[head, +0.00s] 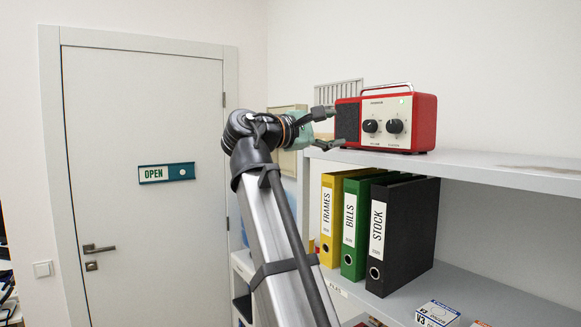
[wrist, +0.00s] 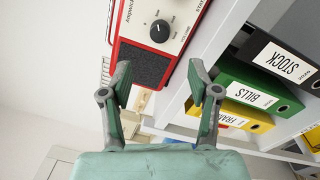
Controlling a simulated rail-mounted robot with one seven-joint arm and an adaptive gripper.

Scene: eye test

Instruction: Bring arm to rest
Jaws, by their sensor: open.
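My gripper (head: 330,128) is at the end of my raised arm, just left of the red radio (head: 427,122) and beside the front edge of the upper shelf. In the wrist view my gripper (wrist: 160,88) has its two fingers spread apart with nothing between them. The red radio also shows there (wrist: 150,62), beyond the fingertips, with its dark speaker grille and a knob. In the head view the radio stands upright on the upper shelf (head: 480,165), with two dark knobs and a carrying handle. Part of its left side is behind my gripper.
Yellow (head: 329,249), green (head: 348,270) and black (head: 400,240) binders stand on the lower shelf (head: 460,290), below my gripper. A small labelled box (head: 436,314) lies at the front right. A closed white door (head: 140,240) with an OPEN sign (head: 167,173) is at left.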

